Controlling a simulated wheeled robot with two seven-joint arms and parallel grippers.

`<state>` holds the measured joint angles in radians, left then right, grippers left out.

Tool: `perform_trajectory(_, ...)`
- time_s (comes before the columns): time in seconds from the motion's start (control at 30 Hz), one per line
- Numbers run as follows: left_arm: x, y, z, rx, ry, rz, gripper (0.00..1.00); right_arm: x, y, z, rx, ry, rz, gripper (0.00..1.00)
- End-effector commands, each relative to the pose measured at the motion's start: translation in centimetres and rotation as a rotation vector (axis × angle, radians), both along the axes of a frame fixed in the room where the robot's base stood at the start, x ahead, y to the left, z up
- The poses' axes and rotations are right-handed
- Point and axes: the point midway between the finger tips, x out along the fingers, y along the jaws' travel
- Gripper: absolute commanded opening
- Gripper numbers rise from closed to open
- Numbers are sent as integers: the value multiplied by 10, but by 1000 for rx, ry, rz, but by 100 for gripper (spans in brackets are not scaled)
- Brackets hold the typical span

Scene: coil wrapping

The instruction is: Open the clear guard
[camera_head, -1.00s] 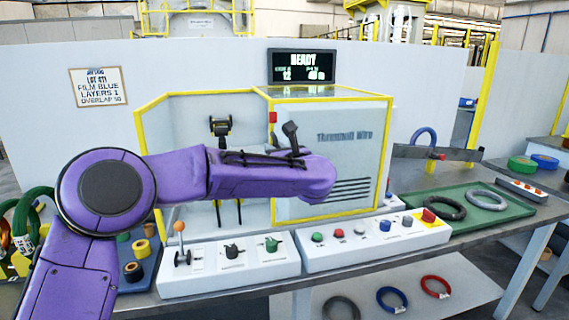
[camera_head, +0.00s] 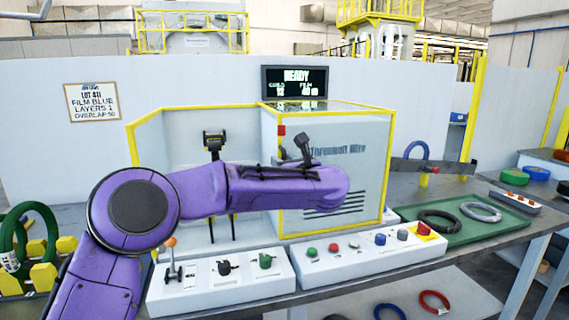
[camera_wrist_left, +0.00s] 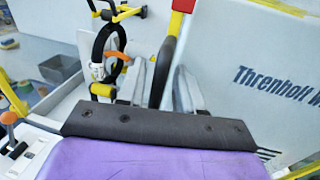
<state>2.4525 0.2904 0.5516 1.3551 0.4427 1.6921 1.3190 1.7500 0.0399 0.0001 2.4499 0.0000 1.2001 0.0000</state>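The clear guard (camera_head: 365,165) is a see-through panel in a yellow frame, standing across the right part of the machine cell. It bears dark lettering, also seen in the wrist view (camera_wrist_left: 270,82). A dark handle (camera_head: 303,147) shows near its left edge, beside a small red block. In the wrist view the dark handle (camera_wrist_left: 172,48) runs down between the grey fingers of my left gripper (camera_wrist_left: 161,82). The fingers stand apart, with a visible gap; firm contact is not clear. In the head view my purple left arm hides the gripper and the guard's lower left. My right gripper is out of view.
Control boxes with a lever (camera_head: 171,260), knobs and buttons (camera_head: 380,239) line the bench front below my arm. A green tray (camera_head: 470,235) with two coils lies at right. A black coil (camera_wrist_left: 100,48) hangs on a holder left of my fingers in the wrist view.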

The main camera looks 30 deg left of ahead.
Motion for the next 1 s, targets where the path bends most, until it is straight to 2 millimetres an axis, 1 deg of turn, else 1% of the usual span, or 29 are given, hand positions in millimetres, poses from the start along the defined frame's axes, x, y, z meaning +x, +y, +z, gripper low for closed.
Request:
perform_trajectory(0.1,-1,-1,-1,0,0,-1,35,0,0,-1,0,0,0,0)
perform_trajectory(0.17,-4,-6,-1,0,0,-1,35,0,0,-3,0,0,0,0)
perform_trajectory(0.27,-14,-21,-3,2,-1,-4,35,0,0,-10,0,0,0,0)
perform_trajectory(0.4,-35,-49,-3,3,-1,-4,35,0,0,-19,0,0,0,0)
perform_trajectory(0.5,-47,-67,-3,2,-1,-3,35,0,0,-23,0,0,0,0)
perform_trajectory(0.6,-56,-78,-2,1,-1,-1,35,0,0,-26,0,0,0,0)
perform_trajectory(0.73,-61,-86,-1,1,1,-1,35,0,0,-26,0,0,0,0)
perform_trajectory(1.0,-62,-86,0,0,0,0,35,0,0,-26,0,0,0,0)
